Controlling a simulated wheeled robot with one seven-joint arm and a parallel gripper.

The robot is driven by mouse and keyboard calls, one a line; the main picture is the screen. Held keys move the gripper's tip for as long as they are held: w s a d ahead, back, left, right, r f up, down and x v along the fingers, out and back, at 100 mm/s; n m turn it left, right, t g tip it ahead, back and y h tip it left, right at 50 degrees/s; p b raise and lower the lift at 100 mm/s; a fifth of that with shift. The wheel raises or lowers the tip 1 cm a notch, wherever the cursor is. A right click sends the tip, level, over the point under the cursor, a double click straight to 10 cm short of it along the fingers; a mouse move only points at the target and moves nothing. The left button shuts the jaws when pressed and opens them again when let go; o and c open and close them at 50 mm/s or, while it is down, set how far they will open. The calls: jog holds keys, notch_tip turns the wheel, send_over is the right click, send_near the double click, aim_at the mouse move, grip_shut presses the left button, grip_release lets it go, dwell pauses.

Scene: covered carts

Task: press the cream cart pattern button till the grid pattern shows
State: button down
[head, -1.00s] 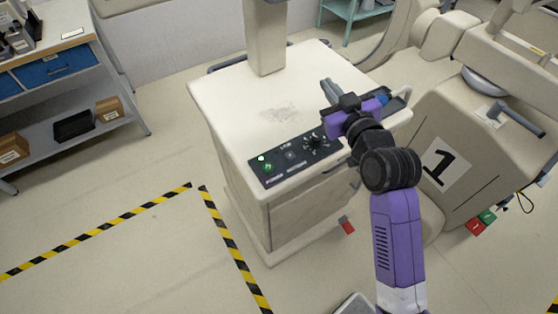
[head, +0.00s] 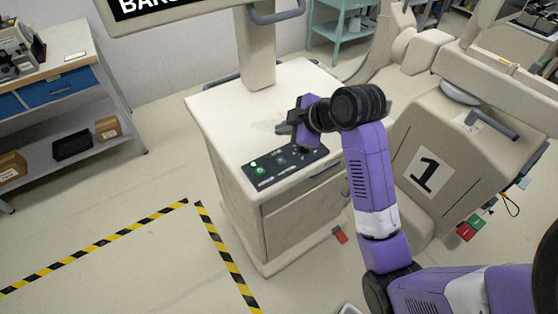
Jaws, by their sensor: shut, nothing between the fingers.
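The cream cart (head: 215,108) stands in the middle of the head view. Its black control panel (head: 262,180) lies along the front edge of the top, with a lit green button (head: 262,170) at its left end. My gripper (head: 298,142) points down over the middle-right part of the panel and looks shut and empty. It hides the controls beneath it, and I cannot tell whether its tips touch one. The cart's screen (head: 180,8) shows at the top edge, cut off; its white lettering seems to begin with "BAR".
A shelf bench (head: 60,90) is at the left and a teal cart (head: 340,30) behind. Yellow-black tape (head: 100,238) marks open floor at front left.

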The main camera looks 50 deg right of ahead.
aim_at(283, 162)
notch_tip(283, 162, down, 9)
jog(key=b, duration=0.7)
jog(key=shift+r, duration=0.1)
dwell(2.0)
jog(key=shift+f+b, duration=0.4)
jog(key=shift+f+b, duration=0.35)
jog(key=shift+f, duration=0.2)
dwell(0.7)
dwell(0.3)
jog(key=shift+r+p, duration=0.9)
jog(key=shift+r, duration=0.1)
jog(key=shift+r+p, duration=2.2)
jog(key=shift+r, duration=0.25)
